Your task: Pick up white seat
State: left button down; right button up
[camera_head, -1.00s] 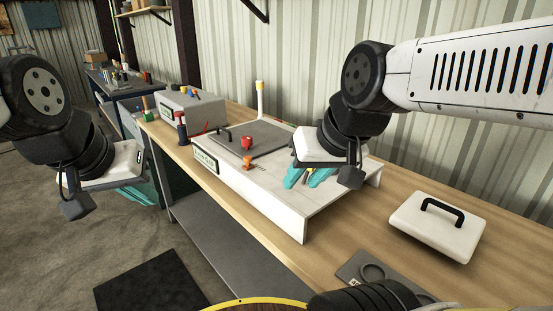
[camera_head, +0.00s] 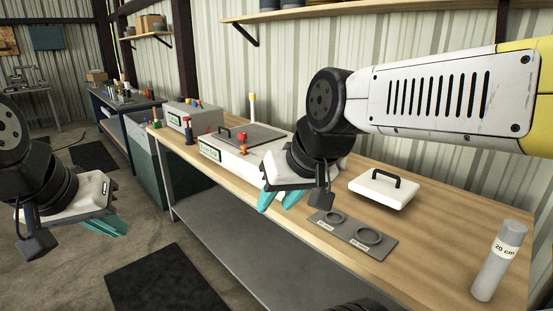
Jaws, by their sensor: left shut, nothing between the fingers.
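The white seat, a flat white block (camera_head: 378,194) with a black arched handle on top (camera_head: 385,179), lies on the wooden bench right of the middle. My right gripper (camera_head: 281,199) hangs at the bench's front edge, left of the white block and apart from it. Its two teal fingers show a gap and hold nothing that I can see. My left gripper (camera_head: 108,226) is at the lower left, over the floor in front of the bench, far from the block. Its teal fingers are together and empty.
A grey plate (camera_head: 385,246) with two round rings lies in front of the block. A grey "20 cm" cylinder (camera_head: 499,262) stands at the right. A white console (camera_head: 226,159) with red and orange knobs is partly behind my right gripper. Bench around the block (camera_head: 445,225) is clear.

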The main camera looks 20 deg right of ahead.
aim_at(387, 188)
jog(key=k+l+u, duration=0.25)
jog(key=k+l, duration=1.05)
jog(key=l, duration=0.3)
jog(key=k+l, duration=0.1)
jog(key=l, duration=0.35)
jog(key=k+l+u, duration=0.1)
jog(key=l, duration=0.3)
jog(key=k+l, duration=0.1)
jog(key=l, duration=0.3)
